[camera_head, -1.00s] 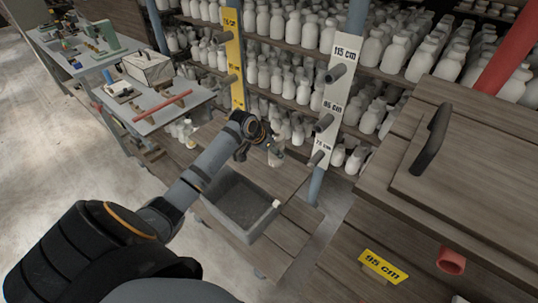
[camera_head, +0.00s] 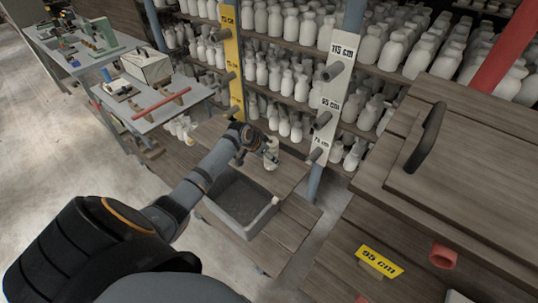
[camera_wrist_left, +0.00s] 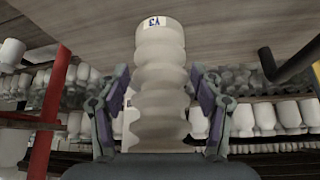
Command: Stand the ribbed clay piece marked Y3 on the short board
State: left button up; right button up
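The ribbed clay piece marked Y3 (camera_wrist_left: 160,75) is pale, with stacked rounded ribs. Its label reads upside down in the left wrist view. My left gripper (camera_wrist_left: 162,92) has one finger on each side of the piece, with gaps visible between fingers and clay. In the head view the piece (camera_head: 271,156) is at the wooden bench top (camera_head: 293,172) beyond the grey tub, and my left gripper (camera_head: 264,151) is at it, partly covering it. It looks upright; contact under its base is not clear. I cannot tell which part is the short board. My right gripper is out of view.
A grey tub (camera_head: 236,222) stands on the bench just in front of the piece. Behind are shelves full of white bottles (camera_head: 290,75) and a post with height labels (camera_head: 338,90). A large wooden cabinet top (camera_head: 470,170) stands at right, a grey table (camera_head: 150,112) at left.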

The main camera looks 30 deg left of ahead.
pick_arm(q)
jog(key=shift+o, duration=0.6)
jog(key=shift+s+r, duration=0.1)
jog(key=shift+r, duration=0.1)
jog(key=v, duration=1.1)
jog(key=shift+r, duration=0.3)
jog(key=shift+s, duration=0.1)
